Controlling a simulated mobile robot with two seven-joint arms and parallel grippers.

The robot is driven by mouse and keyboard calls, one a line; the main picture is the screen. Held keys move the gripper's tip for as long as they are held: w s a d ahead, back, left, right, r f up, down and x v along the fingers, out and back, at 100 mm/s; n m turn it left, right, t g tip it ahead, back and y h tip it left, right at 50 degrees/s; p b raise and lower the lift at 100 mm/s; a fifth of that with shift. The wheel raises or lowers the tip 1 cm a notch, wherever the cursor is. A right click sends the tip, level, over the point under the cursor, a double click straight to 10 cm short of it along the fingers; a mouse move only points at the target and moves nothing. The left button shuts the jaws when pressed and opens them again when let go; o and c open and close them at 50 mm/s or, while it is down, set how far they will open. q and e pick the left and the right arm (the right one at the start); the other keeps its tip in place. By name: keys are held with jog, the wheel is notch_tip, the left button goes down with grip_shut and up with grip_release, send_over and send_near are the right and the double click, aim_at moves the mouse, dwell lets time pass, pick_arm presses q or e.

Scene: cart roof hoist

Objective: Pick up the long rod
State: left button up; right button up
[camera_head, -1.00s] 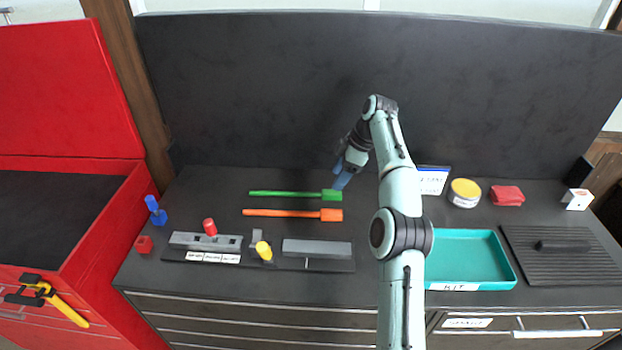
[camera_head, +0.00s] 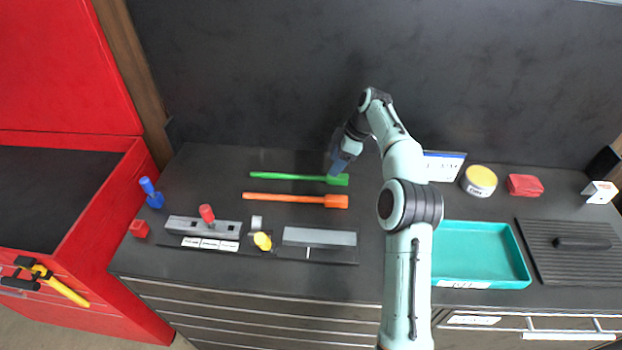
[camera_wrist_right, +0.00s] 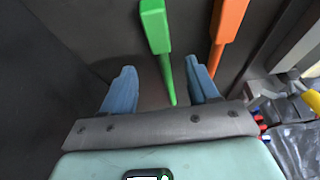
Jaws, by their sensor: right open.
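Two rods with block-like ends lie side by side on the dark bench: a green rod (camera_head: 292,177) at the back and an orange rod (camera_head: 290,198) in front. Their lengths look close; I cannot tell which is the long one. My right gripper (camera_head: 337,168) is open and empty, at the green rod's thick right end. In the wrist view, the open fingers (camera_wrist_right: 162,85) appear on either side of the green rod (camera_wrist_right: 156,30), with the orange rod (camera_wrist_right: 229,25) to the right. Height above the rod is unclear. My left gripper is not in view.
In front are a grey block fixture (camera_head: 203,227) with a red peg (camera_head: 207,213), a yellow peg (camera_head: 262,241) and a grey bar (camera_head: 320,237). A teal tray (camera_head: 521,277) is right of my arm. A dark back panel (camera_head: 250,80) rises behind the rods.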

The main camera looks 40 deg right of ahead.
aim_at(342, 179)
jog(key=shift+s+a+f, duration=0.1)
jog(key=shift+f, duration=0.3)
jog(key=b+x, duration=0.1)
jog(key=x, duration=0.3)
jog(key=shift+s+f, duration=0.1)
jog(key=shift+f, duration=0.35)
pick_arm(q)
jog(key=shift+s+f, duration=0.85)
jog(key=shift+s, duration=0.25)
pick_arm(e)
jog(key=shift+w, duration=0.2)
jog(key=c, duration=0.4)
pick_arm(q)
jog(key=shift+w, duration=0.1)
pick_arm(e)
jog(key=shift+r, duration=0.1)
grip_shut()
